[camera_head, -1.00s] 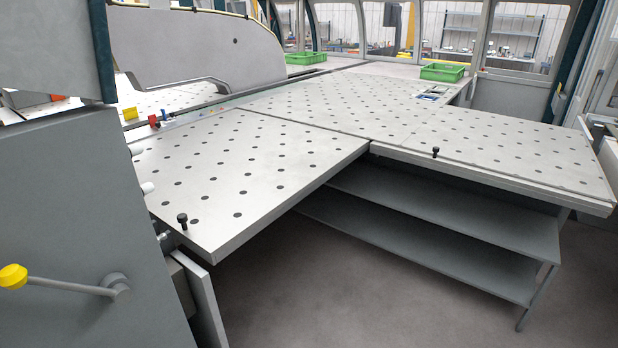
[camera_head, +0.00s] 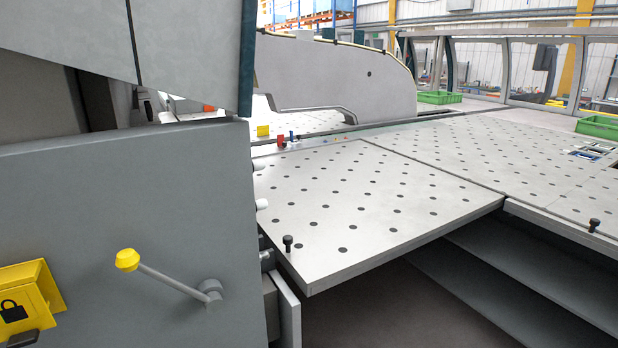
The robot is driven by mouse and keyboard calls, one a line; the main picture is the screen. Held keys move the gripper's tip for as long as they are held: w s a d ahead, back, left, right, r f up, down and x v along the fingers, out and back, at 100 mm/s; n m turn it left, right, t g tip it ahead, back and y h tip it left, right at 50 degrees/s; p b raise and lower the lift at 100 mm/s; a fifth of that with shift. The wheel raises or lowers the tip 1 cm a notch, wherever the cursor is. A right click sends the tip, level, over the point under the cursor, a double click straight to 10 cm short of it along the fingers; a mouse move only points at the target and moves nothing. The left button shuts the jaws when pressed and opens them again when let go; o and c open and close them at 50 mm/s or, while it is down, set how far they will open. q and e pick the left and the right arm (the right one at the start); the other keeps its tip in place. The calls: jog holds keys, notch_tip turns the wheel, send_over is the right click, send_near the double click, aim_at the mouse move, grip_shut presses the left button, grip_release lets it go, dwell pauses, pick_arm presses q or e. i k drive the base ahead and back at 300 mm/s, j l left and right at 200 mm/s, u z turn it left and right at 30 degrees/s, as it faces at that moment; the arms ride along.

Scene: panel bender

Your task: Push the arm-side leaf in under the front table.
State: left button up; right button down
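A pale perforated leaf (camera_head: 350,205) juts out at the near left of the table, beside the grey cabinet. A black knob (camera_head: 288,242) stands up at its near corner. The wider perforated front table (camera_head: 540,165) lies to its right, with a seam between them. A second black knob (camera_head: 594,225) stands near the front edge at the right, where the table runs out of the picture. I cannot tell from this view which part is called arm-side. Neither of my grippers is in view.
The grey cabinet (camera_head: 120,220) fills the left, with a yellow-tipped lever (camera_head: 165,277) and a yellow padlock box (camera_head: 30,300). Dark shelves (camera_head: 530,290) sit under the table at the right. Green crates (camera_head: 600,126) stand at the back. Open floor shows below the leaf.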

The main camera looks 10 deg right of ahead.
aim_at(334, 214)
jog(key=i+l+u, duration=0.1)
jog(key=l, duration=0.3)
jog(key=i+l+u, duration=0.15)
jog(key=l, duration=0.25)
jog(key=i+l+u, duration=0.1)
jog(key=l, duration=0.35)
jog(key=i+l+u, duration=0.15)
jog(key=l, duration=0.3)
jog(key=i+l+u, duration=0.1)
jog(key=l, duration=0.35)
jog(key=i+l, duration=0.1)
jog(key=l, duration=0.55)
jog(key=i+l, duration=0.15)
jog(key=l, duration=0.2)
